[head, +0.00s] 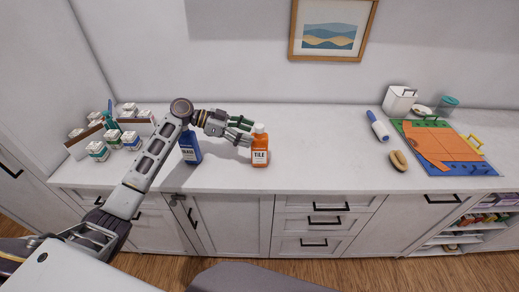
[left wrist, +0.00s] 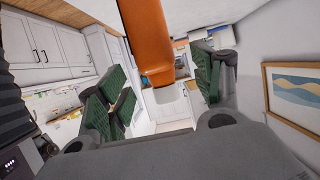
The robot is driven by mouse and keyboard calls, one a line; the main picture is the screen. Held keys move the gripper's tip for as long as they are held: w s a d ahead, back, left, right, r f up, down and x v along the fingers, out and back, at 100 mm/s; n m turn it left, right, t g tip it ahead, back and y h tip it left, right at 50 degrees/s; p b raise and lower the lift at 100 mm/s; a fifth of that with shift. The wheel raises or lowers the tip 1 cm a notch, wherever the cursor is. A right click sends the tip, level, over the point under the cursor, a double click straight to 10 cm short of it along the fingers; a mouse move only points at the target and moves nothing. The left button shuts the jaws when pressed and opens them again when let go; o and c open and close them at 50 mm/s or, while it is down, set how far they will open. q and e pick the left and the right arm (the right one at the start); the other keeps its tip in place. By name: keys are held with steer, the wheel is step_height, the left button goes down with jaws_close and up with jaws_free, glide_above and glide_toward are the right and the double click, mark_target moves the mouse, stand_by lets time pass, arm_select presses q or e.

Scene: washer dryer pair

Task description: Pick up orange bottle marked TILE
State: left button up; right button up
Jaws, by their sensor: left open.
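The orange bottle marked TILE (head: 260,151) stands upright on the white counter. It has a white label and an orange cap. My left gripper (head: 246,131) is open, with its fingers just left of the bottle's upper part. In the left wrist view the orange bottle (left wrist: 148,35) shows between and beyond the green finger pads of my left gripper (left wrist: 160,90). I cannot tell whether the fingers touch it. My right gripper is not in view.
Several small white boxes (head: 98,150) and a tray stand at the counter's left. A blue roller (head: 377,125), a tan brush (head: 398,160) and a colourful mat (head: 465,170) with an orange sheet lie at the right.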

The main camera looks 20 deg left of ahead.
mark_target(259, 137)
arm_select(q)
steer(key=shift+p+x, duration=0.45)
steer(key=shift+x, duration=2.15)
steer(key=shift+s, duration=0.1)
jaws_close()
